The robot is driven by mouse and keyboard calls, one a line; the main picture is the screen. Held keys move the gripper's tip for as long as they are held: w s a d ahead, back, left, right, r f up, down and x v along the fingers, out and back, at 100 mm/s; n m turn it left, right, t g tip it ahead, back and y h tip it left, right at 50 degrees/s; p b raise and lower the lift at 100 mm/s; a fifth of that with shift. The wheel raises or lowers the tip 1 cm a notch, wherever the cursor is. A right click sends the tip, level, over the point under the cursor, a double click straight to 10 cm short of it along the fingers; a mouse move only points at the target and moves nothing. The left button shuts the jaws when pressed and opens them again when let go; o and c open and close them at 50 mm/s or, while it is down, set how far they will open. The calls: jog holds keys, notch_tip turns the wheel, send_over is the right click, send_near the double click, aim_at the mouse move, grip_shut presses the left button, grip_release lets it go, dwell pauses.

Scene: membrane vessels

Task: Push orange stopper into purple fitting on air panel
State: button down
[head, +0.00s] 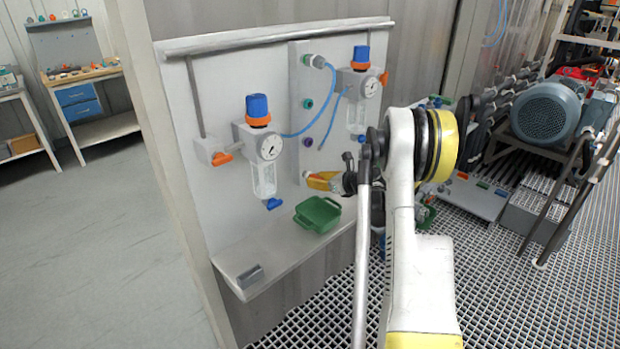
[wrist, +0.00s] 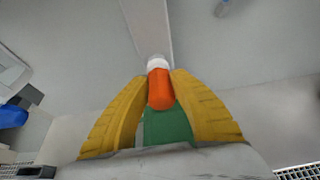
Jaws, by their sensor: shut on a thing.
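My gripper (wrist: 158,85) is shut on the orange stopper (wrist: 160,90), which sits between its two yellow fingers in the wrist view. A white piece (wrist: 158,62) shows at the stopper's far end; I cannot tell whether it belongs to the stopper or to a fitting. In the head view my gripper (head: 318,180) is at the lower part of the air panel (head: 225,200), beside a white round piece (head: 305,175). The purple fitting (head: 307,141) is on the raised plate, above my gripper and apart from it. Its opening looks uncovered.
A teal fitting (head: 307,103) and a grey fitting with a blue hose (head: 316,61) are above the purple one. Regulators with gauges (head: 270,146) (head: 370,88) flank them. A green tray (head: 318,214) stands on the shelf below, beside a small grey block (head: 250,277).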

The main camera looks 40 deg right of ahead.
jog(key=shift+s+d+b, duration=0.15)
jog(key=shift+s+b, duration=0.3)
jog(key=shift+s, duration=2)
